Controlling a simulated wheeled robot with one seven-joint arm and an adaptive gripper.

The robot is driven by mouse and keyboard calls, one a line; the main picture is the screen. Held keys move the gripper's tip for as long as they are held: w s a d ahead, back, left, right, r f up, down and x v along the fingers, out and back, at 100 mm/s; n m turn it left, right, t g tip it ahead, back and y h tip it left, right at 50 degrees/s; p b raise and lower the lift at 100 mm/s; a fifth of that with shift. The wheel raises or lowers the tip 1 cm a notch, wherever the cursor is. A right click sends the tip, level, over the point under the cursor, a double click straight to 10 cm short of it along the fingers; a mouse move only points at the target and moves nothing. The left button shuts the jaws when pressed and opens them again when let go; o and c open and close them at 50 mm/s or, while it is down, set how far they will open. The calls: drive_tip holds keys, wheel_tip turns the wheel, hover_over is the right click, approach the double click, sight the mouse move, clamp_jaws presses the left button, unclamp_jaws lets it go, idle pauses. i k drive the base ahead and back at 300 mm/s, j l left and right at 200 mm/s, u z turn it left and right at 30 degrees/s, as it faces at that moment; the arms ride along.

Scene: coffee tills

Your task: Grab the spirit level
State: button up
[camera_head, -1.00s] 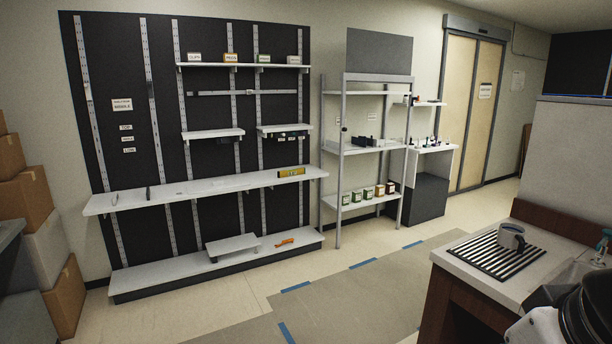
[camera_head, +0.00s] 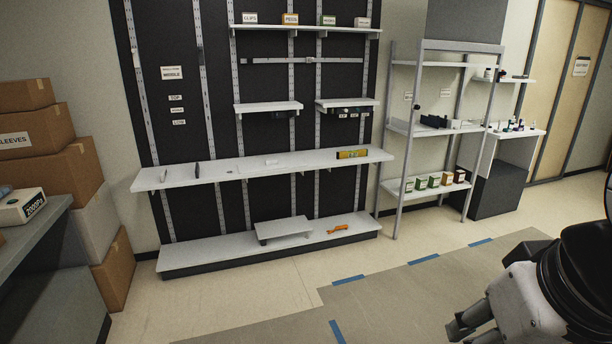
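A short yellow bar with dark markings (camera_head: 351,154), which looks like the spirit level, lies on the right part of the long middle shelf (camera_head: 215,172) of the black wall rack. Part of my arm shows at the lower right, close to the camera. Dark stubby parts at its end look like my gripper (camera_head: 462,325). It is far from the shelf and the yellow bar. I cannot make out whether its fingers are open or shut, and no held thing shows.
An orange tool (camera_head: 338,229) and a low white stand (camera_head: 284,230) are on the bottom shelf. Cardboard boxes (camera_head: 75,180) and a grey counter (camera_head: 30,240) stand at left. A metal rack (camera_head: 397,190) stands right. The floor (camera_head: 250,300) before the shelves is clear.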

sight(342, 155)
drive_tip(key=i+u, duration=0.15)
drive_tip(key=i, duration=1.8)
drive_tip(key=i+z, duration=0.1)
drive_tip(key=i, duration=0.55)
drive_tip(key=i+j, duration=0.1)
drive_tip(key=i, duration=0.55)
drive_tip(key=i+z, duration=0.15)
drive_tip(key=i, duration=0.45)
drive_tip(key=i+j+z, duration=0.25)
drive_tip(key=i, duration=0.2)
drive_tip(key=i+j+z, duration=0.25)
drive_tip(key=i, duration=0.15)
